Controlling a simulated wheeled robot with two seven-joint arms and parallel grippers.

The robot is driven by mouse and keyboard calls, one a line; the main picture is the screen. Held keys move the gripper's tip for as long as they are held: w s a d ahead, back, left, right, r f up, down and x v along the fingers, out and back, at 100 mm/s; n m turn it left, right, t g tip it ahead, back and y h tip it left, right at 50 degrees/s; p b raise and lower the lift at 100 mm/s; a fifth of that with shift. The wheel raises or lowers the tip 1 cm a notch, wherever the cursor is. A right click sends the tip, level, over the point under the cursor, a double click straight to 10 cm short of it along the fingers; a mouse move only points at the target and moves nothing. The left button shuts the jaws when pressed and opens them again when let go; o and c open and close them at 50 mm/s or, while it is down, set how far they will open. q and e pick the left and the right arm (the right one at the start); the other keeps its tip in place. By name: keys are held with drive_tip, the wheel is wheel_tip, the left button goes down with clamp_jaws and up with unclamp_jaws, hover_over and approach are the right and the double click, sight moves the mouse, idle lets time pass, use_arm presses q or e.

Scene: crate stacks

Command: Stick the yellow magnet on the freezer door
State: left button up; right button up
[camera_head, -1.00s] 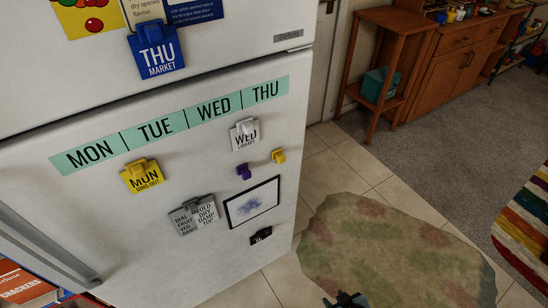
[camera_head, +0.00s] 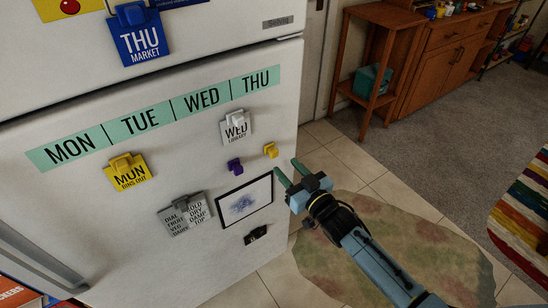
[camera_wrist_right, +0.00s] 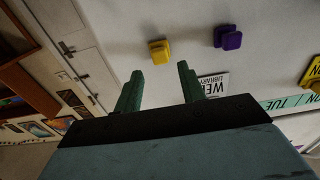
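The small yellow magnet (camera_head: 270,150) is on the lower fridge door (camera_head: 100,235), below the day strip and right of a purple magnet (camera_head: 235,166). The upper door (camera_head: 215,30), which I take as the freezer door, holds a blue THU note (camera_head: 138,38). My right gripper (camera_head: 288,167) is open and empty, just right of and below the yellow magnet. In the right wrist view the yellow magnet (camera_wrist_right: 159,51) is ahead of and apart from the open fingers (camera_wrist_right: 158,78). My left gripper is not in view.
The lower door also bears a green day strip (camera_head: 155,117), a yellow MON note (camera_head: 129,173), a white WED note (camera_head: 237,127), grey notes (camera_head: 184,214), and a framed picture (camera_head: 244,201). A wooden side table (camera_head: 372,60) stands behind at right. The upper door's right part looks bare.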

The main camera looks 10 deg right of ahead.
sight(275, 155)
drive_tip(key=b+x, duration=0.1)
drive_tip(key=x, duration=0.2)
drive_tip(key=shift+w+a, duration=0.15)
drive_tip(key=shift+w, duration=0.2)
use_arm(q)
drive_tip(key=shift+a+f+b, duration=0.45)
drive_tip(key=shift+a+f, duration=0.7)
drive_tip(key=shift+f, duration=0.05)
use_arm(e)
drive_tip(key=shift+x, duration=0.85)
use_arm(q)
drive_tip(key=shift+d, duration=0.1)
